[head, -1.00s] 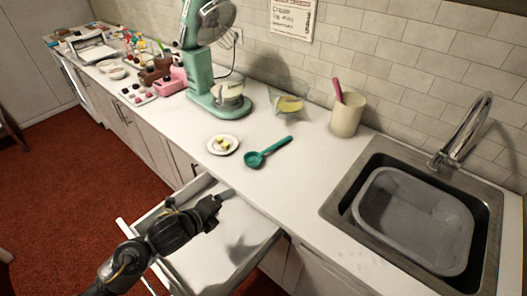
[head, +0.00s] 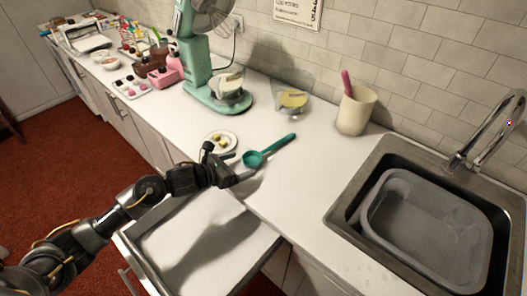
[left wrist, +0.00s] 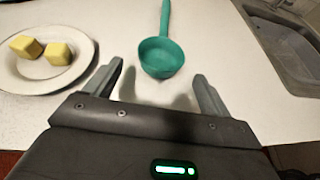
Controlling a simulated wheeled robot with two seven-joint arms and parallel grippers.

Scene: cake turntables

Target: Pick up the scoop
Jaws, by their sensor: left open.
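A teal scoop (head: 253,159) lies on the white counter, its handle pointing away to the back right. My left gripper (head: 245,167) is just in front of the scoop's bowl, near the counter's front edge. In the left wrist view the scoop (left wrist: 162,57) lies ahead of and between the two fingertips of my left gripper (left wrist: 158,72), which are open with nothing between them. The handle runs away from the gripper, its far end cut off by the frame. My right gripper is not in view.
A small plate (head: 229,148) with yellow cubes sits left of the scoop. A teal mixer (head: 206,92), a bowl (head: 292,100) and a beige crock (head: 355,111) stand behind. A sink (head: 345,193) is at right. An open drawer (head: 158,245) lies below my left arm.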

